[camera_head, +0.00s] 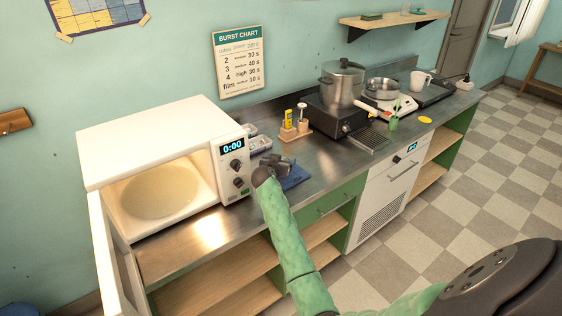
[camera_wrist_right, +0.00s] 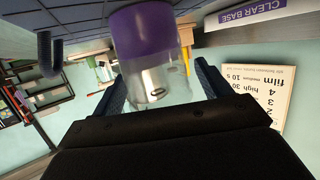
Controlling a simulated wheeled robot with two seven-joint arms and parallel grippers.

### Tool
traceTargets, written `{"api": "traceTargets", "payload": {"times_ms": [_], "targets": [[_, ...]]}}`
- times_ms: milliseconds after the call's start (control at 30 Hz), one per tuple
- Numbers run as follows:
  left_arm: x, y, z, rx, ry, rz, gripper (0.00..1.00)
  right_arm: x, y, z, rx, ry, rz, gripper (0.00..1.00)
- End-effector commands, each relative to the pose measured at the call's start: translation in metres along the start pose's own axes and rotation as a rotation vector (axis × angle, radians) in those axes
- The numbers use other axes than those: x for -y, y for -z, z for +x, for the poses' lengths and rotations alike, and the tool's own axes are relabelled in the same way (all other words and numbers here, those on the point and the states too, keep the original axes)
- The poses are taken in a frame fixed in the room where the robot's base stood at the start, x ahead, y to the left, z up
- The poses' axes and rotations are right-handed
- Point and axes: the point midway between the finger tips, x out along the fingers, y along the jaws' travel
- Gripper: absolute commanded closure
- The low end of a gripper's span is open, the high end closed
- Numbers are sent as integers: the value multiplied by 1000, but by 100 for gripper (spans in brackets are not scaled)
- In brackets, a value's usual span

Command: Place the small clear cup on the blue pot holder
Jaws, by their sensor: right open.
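The small clear cup (camera_wrist_right: 160,82) is between the two fingers of my right gripper (camera_wrist_right: 162,92) in the right wrist view, which is upside down. Its lower part is purple and its upper part is clear. The fingers stand apart on either side of it. In the head view my right gripper (camera_head: 275,164) is low over the counter beside the microwave and hides the cup. The blue pot holder (camera_head: 296,178) lies under and just right of the gripper. A blue gridded surface (camera_wrist_right: 82,18), apparently the pot holder, shows behind the cup's base. My left gripper is not in view.
The microwave (camera_head: 233,152) stands left of the gripper with its door open. A wooden holder with bottles (camera_head: 293,132), a steel pot on a burner (camera_head: 341,84) and a white scale (camera_head: 390,103) stand further right. The counter's front strip (camera_head: 205,232) is clear.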

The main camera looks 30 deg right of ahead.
Motion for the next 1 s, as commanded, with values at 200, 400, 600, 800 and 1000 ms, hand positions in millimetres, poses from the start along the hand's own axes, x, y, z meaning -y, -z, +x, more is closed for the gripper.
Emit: {"api": "traceTargets", "payload": {"times_ms": [200, 400, 600, 800, 1000], "targets": [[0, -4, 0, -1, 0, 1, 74, 0, 2, -1, 0, 0, 0, 23], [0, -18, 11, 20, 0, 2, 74, 0, 1, -10, 0, 0, 1, 23], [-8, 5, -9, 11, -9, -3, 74, 0, -1, -29, 0, 1, 1, 23], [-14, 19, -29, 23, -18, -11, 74, 0, -1, -61, -1, 1, 3, 23], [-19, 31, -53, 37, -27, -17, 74, 0, 0, -95, 0, 1, 2, 23]]}}
